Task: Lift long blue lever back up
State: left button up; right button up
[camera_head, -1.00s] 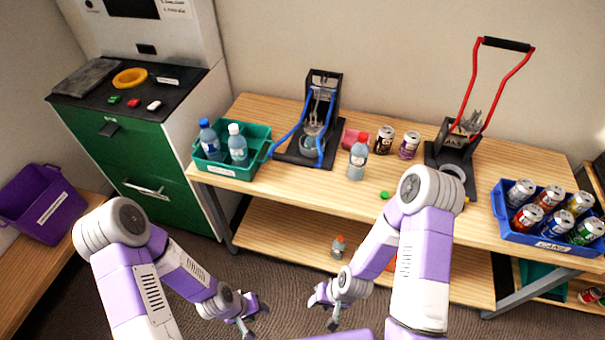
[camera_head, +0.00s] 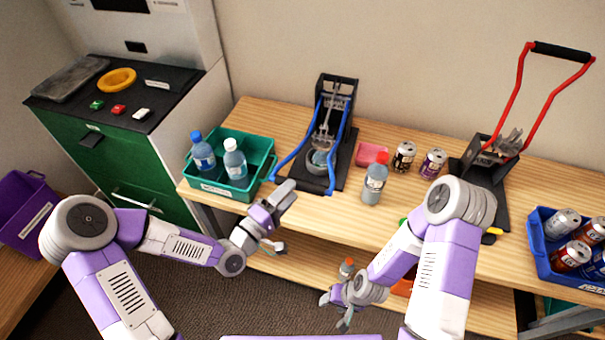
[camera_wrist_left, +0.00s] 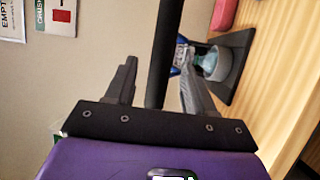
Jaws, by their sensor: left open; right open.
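The long blue lever (camera_head: 342,150) is on the black crusher (camera_head: 336,92) at the back middle of the table. Its two blue arms slope down and forward toward the table's front edge. My left gripper (camera_head: 280,218) is open just in front of the lever's lower left end. In the left wrist view, a black bar (camera_wrist_left: 167,50), which looks like the lever's grip, shows between the open fingers (camera_wrist_left: 160,80). I cannot tell whether they touch it. A bit of blue shows behind the bar. My right gripper (camera_head: 338,306) is open, low before the table, away from the lever.
A green bin (camera_head: 262,150) with two bottles stands left of the lever. A bottle (camera_head: 374,182), a pink block (camera_head: 371,154) and two cans (camera_head: 404,156) stand right of it. Farther right are a red-levered crusher (camera_head: 490,165) and a blue can crate (camera_head: 537,235).

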pick_arm(q)
jog(key=x, duration=0.5)
jog(key=shift+w+d, duration=0.25)
jog(key=shift+d, duration=0.1)
jog(key=shift+c, duration=0.3)
grip_shut()
